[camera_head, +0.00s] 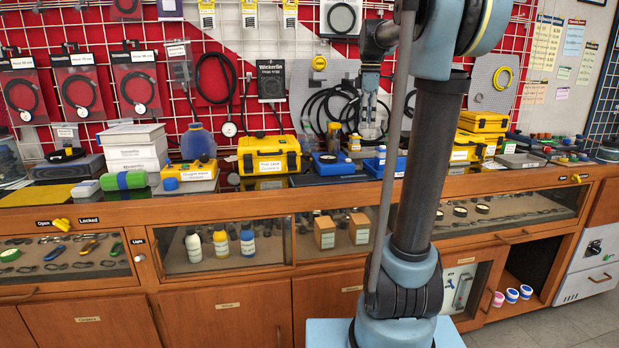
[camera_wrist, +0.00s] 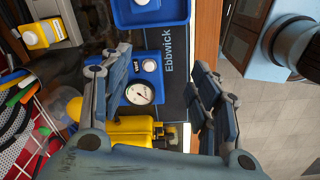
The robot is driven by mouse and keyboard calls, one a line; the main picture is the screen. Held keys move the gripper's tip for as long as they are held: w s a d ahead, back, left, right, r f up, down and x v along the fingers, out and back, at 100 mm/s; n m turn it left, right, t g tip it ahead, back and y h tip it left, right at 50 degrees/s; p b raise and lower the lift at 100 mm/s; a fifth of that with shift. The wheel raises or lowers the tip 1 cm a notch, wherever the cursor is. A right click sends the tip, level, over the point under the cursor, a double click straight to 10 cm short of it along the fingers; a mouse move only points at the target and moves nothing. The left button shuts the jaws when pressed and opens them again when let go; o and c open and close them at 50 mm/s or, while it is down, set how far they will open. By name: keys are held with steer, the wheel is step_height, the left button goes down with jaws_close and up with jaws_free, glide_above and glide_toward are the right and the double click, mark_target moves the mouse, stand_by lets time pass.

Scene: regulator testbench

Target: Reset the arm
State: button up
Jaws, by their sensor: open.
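My gripper (camera_wrist: 160,68) is open in the wrist view, with its two dark blue-grey fingers wide apart and nothing held between them. In the head view my gripper (camera_head: 368,112) hangs pointing down above the back of the bench, left of my upright arm column. It is small there, and hanging cables behind blur its outline.
The wooden bench (camera_head: 250,205) carries a yellow case (camera_head: 269,155), a blue tray device (camera_head: 333,165) and a green cylinder (camera_head: 124,180). Cables and packets hang on the red pegboard behind. The wrist view shows a yellow item (camera_wrist: 130,130) near the fingers. Open floor (camera_head: 560,325) lies at right.

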steer(key=s+f+m+t, duration=0.1)
steer(key=s+f+m, duration=1.5)
steer(key=s+f, duration=1.5)
steer(key=shift+s+a+t, duration=0.15)
steer(key=shift+s+t, duration=0.25)
steer(key=shift+s, duration=0.2)
